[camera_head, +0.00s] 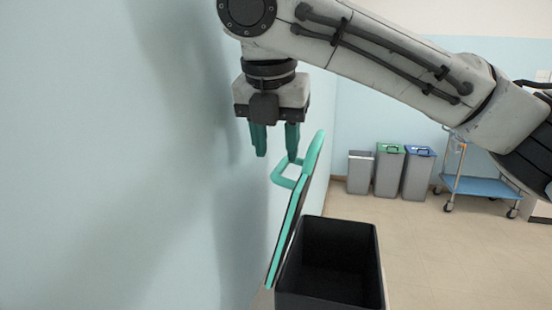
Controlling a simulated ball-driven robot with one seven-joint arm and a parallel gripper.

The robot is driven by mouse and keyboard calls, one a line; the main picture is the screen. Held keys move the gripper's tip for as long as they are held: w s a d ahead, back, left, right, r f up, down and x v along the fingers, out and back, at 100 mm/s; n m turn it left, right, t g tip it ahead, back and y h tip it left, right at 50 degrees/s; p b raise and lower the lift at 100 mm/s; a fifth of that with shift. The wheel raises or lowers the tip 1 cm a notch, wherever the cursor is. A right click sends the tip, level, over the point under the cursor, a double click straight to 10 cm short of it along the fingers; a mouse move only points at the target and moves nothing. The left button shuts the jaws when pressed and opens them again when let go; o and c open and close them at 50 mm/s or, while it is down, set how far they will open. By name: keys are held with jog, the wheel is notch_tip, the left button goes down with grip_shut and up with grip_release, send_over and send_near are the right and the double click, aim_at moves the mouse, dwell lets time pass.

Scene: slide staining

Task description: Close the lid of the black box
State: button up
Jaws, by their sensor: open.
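The black box (372,262) stands at the lower middle of the head view, open at the top, and its dark inside looks empty. Its lid (289,220) stands upright at the box's left side, tilted slightly to the right at the top, with a teal rim. A teal loop handle (283,179) juts left from the lid near its top. My gripper (275,153) points down with teal fingers apart and nothing held between them. The right finger's tip is close to the handle; I cannot tell whether they touch. The box's bottom is out of frame.
A pale blue wall (110,160) runs close along the left, behind the lid. Several grey bins (388,176) and a blue trolley (480,186) stand far back at the right. The floor (450,250) right of the box is clear.

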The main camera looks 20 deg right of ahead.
aim_at(279, 168)
jog(key=shift+x, duration=1.7)
grip_shut()
